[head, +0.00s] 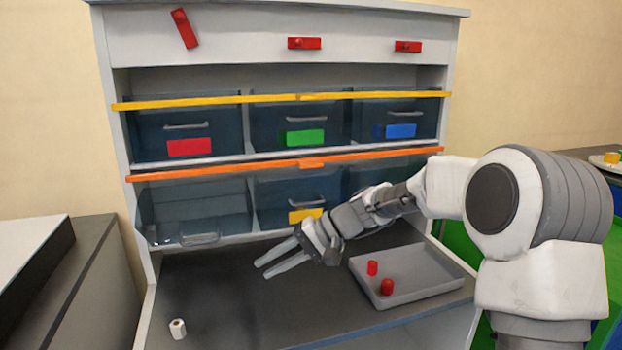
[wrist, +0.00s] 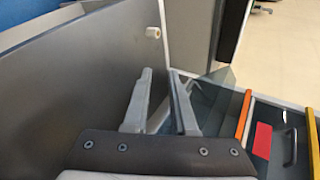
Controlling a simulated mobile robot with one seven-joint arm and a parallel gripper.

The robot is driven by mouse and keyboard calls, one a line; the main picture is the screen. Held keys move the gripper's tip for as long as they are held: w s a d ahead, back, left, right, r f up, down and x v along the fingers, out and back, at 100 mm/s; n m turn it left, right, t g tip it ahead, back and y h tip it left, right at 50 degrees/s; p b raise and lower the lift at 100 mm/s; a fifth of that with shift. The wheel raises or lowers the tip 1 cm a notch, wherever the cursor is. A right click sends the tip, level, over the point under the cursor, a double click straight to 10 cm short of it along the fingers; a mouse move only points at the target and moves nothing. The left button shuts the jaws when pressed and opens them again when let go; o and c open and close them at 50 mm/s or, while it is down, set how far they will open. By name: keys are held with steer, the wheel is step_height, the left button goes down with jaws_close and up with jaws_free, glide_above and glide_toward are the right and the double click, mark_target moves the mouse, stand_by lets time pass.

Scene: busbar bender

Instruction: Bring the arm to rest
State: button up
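My gripper (head: 263,270) is at the end of my arm, which reaches in from the right in the head view. It hangs over the dark worktop (head: 230,295), in front of the lower row of bins. Its two pale fingers are apart, and nothing is held between them.
The lower left bin (head: 160,212) appears pulled forward. A grey tray (head: 440,280) holds red pieces (head: 387,287) at the right, below my arm. A white nut-like piece (head: 178,328) stands at the front left. The orange rail (head: 230,167) crosses above the lower bins.

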steer(key=s+d+r+t+h, duration=0.25)
steer(key=s+d+h, duration=0.35)
steer(key=s+d, duration=0.65)
steer(key=s+d+r+t+h, duration=0.25)
steer(key=s+d+h, duration=0.25)
steer(key=s+d, duration=0.75)
step_height(320, 180, up, 20)
steer(key=s+a+p, duration=0.2)
steer(key=p, duration=1.9)
steer(key=shift+a+r+n+t, duration=0.2)
steer(key=shift+a+n+t, duration=0.1)
steer(key=shift+a+t, duration=0.1)
steer(key=shift+a, duration=0.1)
